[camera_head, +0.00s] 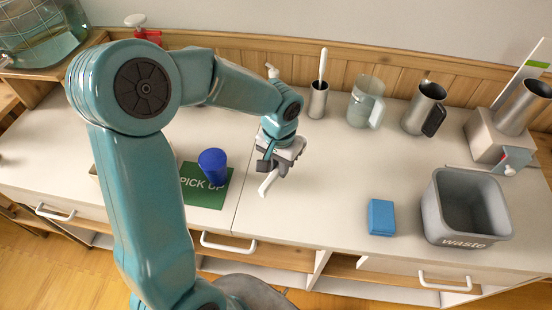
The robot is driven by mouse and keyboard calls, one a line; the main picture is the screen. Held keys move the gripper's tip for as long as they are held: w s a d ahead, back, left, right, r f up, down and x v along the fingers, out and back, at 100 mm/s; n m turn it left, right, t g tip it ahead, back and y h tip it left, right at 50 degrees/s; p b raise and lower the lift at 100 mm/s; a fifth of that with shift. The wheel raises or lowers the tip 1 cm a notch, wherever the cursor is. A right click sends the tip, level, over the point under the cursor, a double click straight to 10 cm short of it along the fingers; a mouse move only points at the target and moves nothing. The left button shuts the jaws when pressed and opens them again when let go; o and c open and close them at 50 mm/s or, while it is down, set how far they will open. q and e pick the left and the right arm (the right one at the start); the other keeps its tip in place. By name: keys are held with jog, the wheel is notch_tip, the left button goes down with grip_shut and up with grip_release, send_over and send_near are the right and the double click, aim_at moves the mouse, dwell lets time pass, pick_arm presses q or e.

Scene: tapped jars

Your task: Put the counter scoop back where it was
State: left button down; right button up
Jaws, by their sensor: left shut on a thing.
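My left gripper (273,167) is above the counter right of the green mat, pointing down. It is shut on a narrow white piece (267,184), which looks like part of the counter scoop and slants down to the left. The rest of the held thing is hidden by the gripper. A steel cup (318,103) stands at the back, right of the gripper, with a white-handled utensil (323,64) upright in it. My right gripper is not in view.
A blue cup (212,166) stands on the green pick-up mat (205,197). A clear jug (364,102) and a steel jug (423,108) stand at the back. A blue block (381,217) and a grey waste bin (466,209) are at right. The middle counter (320,190) is clear.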

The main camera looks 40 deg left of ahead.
pick_arm(q)
jog(key=shift+d+f+b, duration=0.1)
jog(key=shift+f+b, duration=0.25)
jog(key=shift+f, duration=0.05)
notch_tip(320, 180, down, 6)
jog(key=b, duration=0.4)
jog(key=shift+w+r, duration=0.15)
jog(key=shift+r, duration=0.1)
jog(key=shift+f, duration=0.25)
jog(key=shift+f+b, duration=0.65)
jog(key=shift+b, duration=0.05)
jog(key=c, duration=0.9)
grip_release()
jog(key=shift+r, duration=0.1)
